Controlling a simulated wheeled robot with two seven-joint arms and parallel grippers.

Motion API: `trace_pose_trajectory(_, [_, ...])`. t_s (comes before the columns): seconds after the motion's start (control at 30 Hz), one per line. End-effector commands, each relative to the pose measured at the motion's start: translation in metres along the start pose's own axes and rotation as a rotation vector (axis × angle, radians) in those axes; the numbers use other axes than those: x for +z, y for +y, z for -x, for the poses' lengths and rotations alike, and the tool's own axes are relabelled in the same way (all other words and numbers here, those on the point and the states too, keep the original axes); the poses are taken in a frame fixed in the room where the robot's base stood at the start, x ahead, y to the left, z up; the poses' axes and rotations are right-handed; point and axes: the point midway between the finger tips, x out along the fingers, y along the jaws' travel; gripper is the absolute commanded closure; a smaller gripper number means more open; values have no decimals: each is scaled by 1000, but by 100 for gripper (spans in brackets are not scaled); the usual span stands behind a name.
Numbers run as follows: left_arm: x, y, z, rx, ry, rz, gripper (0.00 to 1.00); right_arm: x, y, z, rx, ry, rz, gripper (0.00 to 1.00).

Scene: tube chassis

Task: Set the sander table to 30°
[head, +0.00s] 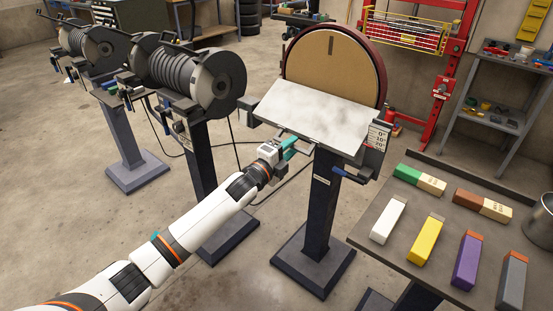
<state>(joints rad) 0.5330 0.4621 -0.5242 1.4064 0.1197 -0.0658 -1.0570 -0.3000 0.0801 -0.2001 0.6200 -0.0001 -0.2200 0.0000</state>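The disc sander (334,65) has a round tan disc and stands on a dark pedestal. Its grey sander table (308,117) lies in front of the disc and appears to slope down toward its front edge. A white angle scale (378,136) at the table's right end shows marks for 0°, 10° and 20°; lower marks and any pointer are too small to read. A dark blue lever (351,175) sits below the scale. My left gripper (294,147), with teal fingers, is just below the table's front edge; contact and finger gap are unclear. My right gripper is out of view.
A bench (384,230) with several coloured bars stands at the right front. Other grinding machines (190,75) on pedestals stand at the left. A red press frame (440,90) and a grey shelf (497,110) are behind. Open floor lies between the pedestals.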

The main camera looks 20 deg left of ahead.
Motion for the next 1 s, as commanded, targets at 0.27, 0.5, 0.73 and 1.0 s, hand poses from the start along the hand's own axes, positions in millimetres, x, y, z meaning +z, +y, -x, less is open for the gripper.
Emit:
trace_pose_trajectory(0.27, [0,-3,60,-6,0,-3,70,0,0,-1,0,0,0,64])
trace_pose_trajectory(0.5, [0,-3,98,-6,1,-3,70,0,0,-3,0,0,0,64])
trace_pose_trajectory(0.73, [0,-2,109,-5,1,-2,70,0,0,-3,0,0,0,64])
trace_pose_trajectory(1.0, [0,-2,108,-5,1,-2,70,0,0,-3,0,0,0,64])
